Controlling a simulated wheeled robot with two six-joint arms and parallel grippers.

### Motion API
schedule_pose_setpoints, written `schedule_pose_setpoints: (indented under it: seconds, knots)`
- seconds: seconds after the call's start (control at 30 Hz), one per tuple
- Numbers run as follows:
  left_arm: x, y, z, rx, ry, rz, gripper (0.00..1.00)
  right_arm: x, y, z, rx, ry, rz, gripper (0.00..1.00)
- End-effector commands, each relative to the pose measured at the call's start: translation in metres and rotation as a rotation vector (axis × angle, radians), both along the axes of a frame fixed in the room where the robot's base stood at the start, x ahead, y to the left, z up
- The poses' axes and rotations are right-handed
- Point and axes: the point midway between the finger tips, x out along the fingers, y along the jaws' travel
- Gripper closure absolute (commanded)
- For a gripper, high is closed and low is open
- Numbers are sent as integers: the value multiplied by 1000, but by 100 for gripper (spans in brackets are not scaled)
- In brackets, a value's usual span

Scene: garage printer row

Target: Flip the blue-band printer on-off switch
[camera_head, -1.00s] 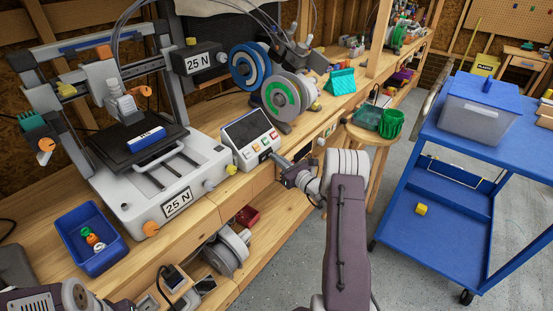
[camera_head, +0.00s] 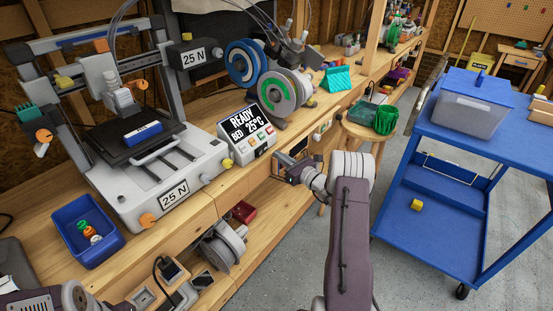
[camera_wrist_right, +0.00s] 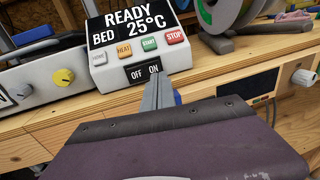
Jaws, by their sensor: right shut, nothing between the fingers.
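The printer (camera_head: 150,180) stands on the bench at the left, with a blue block on its bed. A blue bar shows on its top beam (camera_head: 82,40). Its control box (camera_head: 233,153) is to its right, with the screen (camera_head: 248,120) lit and reading READY, BED 25°C. In the right wrist view, the black switch plate (camera_wrist_right: 142,72) marked OFF and ON is on the box's front. My right gripper (camera_head: 281,158) is shut and empty, its tips (camera_wrist_right: 158,80) just below the ON side; contact cannot be told. The rocker's position is not clear. My left gripper is out of view.
Filament spools (camera_head: 280,92) stand behind the control box. A blue bin (camera_head: 88,250) with small parts is at the front left. A wooden stool (camera_head: 365,132) and a blue cart (camera_head: 440,190) stand to the right. Grey floor lies between bench and cart.

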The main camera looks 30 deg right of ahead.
Motion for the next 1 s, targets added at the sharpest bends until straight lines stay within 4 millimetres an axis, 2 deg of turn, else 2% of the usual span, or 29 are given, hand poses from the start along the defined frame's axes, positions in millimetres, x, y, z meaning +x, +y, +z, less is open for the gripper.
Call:
schedule_pose_setpoints:
  seconds: [0.2,0.4,0.6,1.0]
  knots:
    - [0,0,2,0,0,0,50,-51,-23,1,2,0,-6,100]
    - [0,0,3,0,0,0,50,-82,-35,1,0,0,-4,100]
    - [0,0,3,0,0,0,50,-92,-38,1,0,-1,-1,100]
    - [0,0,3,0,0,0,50,-92,-38,1,0,-1,-1,100]
